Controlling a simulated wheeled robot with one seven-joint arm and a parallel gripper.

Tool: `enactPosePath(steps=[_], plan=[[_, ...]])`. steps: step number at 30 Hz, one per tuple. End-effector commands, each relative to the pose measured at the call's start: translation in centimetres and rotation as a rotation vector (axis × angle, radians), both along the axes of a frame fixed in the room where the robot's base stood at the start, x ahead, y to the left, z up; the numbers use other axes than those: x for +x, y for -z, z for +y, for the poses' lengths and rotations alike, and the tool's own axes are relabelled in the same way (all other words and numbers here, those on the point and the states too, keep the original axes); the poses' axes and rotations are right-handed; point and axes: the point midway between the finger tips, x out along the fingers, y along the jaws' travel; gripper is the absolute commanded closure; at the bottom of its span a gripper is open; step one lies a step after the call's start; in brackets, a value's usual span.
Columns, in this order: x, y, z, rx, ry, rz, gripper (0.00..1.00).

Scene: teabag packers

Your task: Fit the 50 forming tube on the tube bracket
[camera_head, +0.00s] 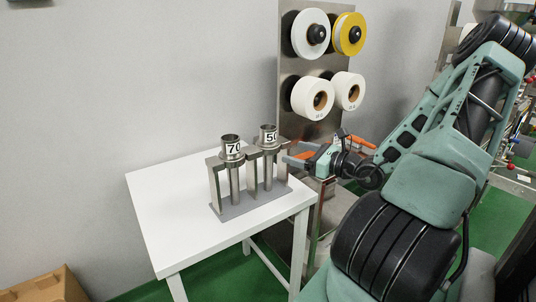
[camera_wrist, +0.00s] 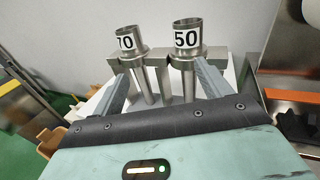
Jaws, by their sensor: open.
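The 50 forming tube (camera_head: 268,133) is a steel tube with a white "50" label, upright in the right place of a grey stand (camera_head: 232,212) on the white table. It also shows in the wrist view (camera_wrist: 187,37), its lower tube between my fingers in the picture, nearer the right finger. The 70 forming tube (camera_head: 231,147) stands upright in the left place. My gripper (camera_head: 291,155) is open and empty, just right of the 50 tube, its fingers pointing at the stand. In the wrist view, my gripper (camera_wrist: 163,76) faces both tubes. I cannot make out the tube bracket.
The white table (camera_head: 165,195) is clear around the stand. Behind it, a steel panel (camera_head: 290,75) carries white and yellow reels. An orange-handled part (camera_head: 360,142) is close beside my wrist. A cardboard box (camera_head: 45,288) sits at the lower left.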

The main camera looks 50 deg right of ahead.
Motion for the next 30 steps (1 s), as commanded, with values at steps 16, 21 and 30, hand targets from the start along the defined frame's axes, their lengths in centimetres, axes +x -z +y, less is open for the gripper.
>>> enactPosePath(steps=[16,21,30], plan=[[4.7,0.0,-3.7,0.058,0.140,-0.029,0.23],[8.0,0.1,-3.6,0.058,0.140,-0.028,0.23],[10.6,0.1,-3.7,0.056,0.142,-0.027,0.23]])
